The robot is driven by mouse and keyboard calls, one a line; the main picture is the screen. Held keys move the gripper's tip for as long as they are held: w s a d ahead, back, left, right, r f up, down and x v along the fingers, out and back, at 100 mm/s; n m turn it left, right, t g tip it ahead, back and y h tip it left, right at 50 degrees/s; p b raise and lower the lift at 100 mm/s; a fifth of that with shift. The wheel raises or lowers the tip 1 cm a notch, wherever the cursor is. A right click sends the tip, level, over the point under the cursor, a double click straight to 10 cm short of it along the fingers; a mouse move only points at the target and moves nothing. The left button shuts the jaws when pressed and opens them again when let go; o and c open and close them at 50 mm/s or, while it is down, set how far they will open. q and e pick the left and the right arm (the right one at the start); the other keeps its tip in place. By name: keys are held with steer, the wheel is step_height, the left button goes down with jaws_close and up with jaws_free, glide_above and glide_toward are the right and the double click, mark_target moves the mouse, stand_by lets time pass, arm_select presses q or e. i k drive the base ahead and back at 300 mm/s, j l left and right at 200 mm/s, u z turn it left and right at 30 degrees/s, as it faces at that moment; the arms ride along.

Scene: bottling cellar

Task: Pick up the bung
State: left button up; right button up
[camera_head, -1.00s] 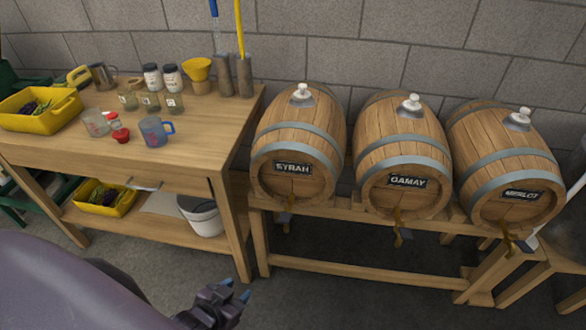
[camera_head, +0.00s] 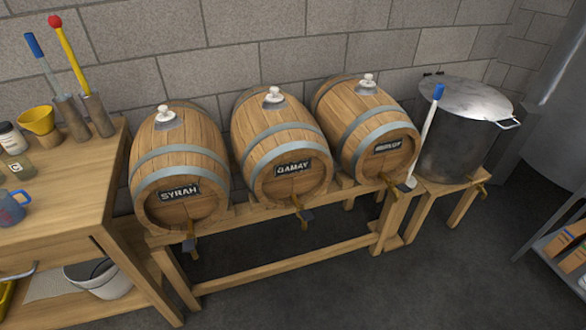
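Three wooden barrels lie side by side on a wooden rack, labelled Syrah (camera_head: 180,165), Gamay (camera_head: 282,150) and one on the right (camera_head: 365,125) whose label is blurred. A white bung sits on top of each: on the Syrah barrel (camera_head: 163,112), on the Gamay barrel (camera_head: 273,93) and on the right barrel (camera_head: 368,80). All three bungs look upright in their grey collars. Neither of my grippers shows in this view.
A wooden table (camera_head: 75,195) with a yellow funnel (camera_head: 38,121) and a blue measuring cup (camera_head: 10,208) stands at left. A steel pot (camera_head: 462,130) stands right of the rack (camera_head: 285,262), with a blue-tipped white tool (camera_head: 425,135) between. The front floor (camera_head: 400,290) is clear.

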mark_target(166, 115)
steer(key=u, duration=0.85)
steer(key=j+z, duration=0.1)
steer(key=j, duration=0.15)
steer(key=k+j+z, duration=0.15)
